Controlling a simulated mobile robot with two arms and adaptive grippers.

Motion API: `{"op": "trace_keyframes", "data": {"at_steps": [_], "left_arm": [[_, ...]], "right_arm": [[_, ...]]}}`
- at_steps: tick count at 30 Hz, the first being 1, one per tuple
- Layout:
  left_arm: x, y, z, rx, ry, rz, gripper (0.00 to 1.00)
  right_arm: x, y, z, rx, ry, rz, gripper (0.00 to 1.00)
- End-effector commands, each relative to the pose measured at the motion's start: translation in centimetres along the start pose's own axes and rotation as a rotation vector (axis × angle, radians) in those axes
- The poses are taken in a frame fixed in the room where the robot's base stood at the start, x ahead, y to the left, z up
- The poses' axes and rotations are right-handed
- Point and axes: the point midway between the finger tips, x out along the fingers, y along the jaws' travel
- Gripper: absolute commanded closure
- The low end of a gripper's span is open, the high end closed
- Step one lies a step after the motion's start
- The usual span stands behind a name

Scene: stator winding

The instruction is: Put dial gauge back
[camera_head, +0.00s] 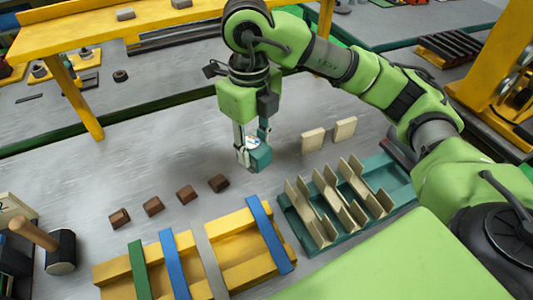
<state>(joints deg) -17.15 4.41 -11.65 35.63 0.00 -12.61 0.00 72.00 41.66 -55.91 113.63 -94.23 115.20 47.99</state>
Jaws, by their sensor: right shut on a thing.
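My right gripper (252,146) points down over the grey table, left of the two cream blocks. It is shut on a small teal thing (261,157) with a pale face, which I take to be the dial gauge. The fingers hide part of it, and its dial is too small to read. It is at or just above the table surface; I cannot tell whether it touches. My left gripper is not in view.
A teal rack (322,245) with cream uprights stands at front right. A yellow tray (113,269) with coloured bars is at front left. Several brown blocks (187,194) lie behind it. Two cream blocks (313,140) stand behind the rack. A mallet (61,251) is at far left.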

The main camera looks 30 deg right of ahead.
Motion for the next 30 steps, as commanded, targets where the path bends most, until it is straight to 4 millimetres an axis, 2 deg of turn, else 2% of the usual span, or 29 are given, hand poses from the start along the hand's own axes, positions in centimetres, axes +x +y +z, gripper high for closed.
{"op": "trace_keyframes", "data": {"at_steps": [9, 12, 16, 24, 30], "left_arm": [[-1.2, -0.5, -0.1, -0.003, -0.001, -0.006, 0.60], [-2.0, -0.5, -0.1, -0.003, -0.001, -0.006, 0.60], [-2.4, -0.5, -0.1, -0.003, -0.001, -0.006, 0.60], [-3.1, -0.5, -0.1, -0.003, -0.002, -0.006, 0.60], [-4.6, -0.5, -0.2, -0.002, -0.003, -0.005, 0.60]], "right_arm": [[3.5, -6.7, 3.8, 0.005, 0.007, 0.003, 0.93], [5.4, -8.1, 4.5, 0.001, 0.008, -0.001, 0.93], [7.2, -9.3, 5.3, -0.001, 0.005, 0.000, 0.93], [9.3, -10.8, 6.2, -0.001, 0.005, 0.000, 0.93], [11.8, -10.6, 6.2, -0.005, 0.003, 0.001, 0.93]]}}
